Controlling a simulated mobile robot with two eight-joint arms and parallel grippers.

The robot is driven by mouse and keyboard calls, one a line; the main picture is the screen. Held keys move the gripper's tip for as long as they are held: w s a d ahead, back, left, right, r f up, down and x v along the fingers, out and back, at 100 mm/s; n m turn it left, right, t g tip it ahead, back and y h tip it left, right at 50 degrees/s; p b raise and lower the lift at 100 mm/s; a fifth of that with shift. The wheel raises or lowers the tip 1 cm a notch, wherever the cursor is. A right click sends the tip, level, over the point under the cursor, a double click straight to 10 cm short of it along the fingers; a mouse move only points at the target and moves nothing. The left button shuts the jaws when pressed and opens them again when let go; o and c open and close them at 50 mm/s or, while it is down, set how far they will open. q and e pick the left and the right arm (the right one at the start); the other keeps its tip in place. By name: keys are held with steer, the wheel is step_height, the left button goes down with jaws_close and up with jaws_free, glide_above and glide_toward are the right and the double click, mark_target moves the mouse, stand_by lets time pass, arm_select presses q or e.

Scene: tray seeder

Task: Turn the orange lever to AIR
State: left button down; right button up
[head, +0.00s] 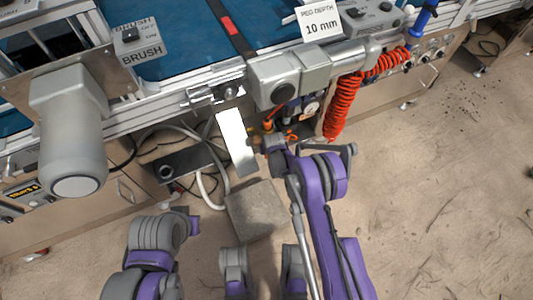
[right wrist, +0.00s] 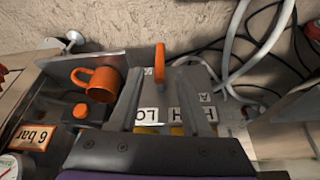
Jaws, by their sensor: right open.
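In the right wrist view an upright orange lever (right wrist: 160,63) stands between the fingers of my right gripper (right wrist: 160,76). The fingers are apart, one on each side of it; I cannot tell whether either touches it. Below it, a pale plate with lettered labels (right wrist: 148,115) is partly covered by the fingers; I can read "LO", "H" and "A" pieces, but no whole AIR label. In the head view my right gripper (head: 266,140) is at the small fittings under the machine, and the lever is hard to pick out there. My left arm shows at lower left, its gripper out of sight.
Left of the lever are an orange cup-shaped part (right wrist: 101,84), an orange knob (right wrist: 81,111) and a "6 bar" sign (right wrist: 33,136). Pale hoses (right wrist: 250,55) run at right. In the head view a red coiled hose (head: 342,108) hangs close by; open floor lies right.

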steer(key=b+x, duration=0.1)
steer(key=x, duration=0.4)
steer(key=shift+w+f, duration=0.1)
steer(key=shift+f, duration=0.15)
jaws_close()
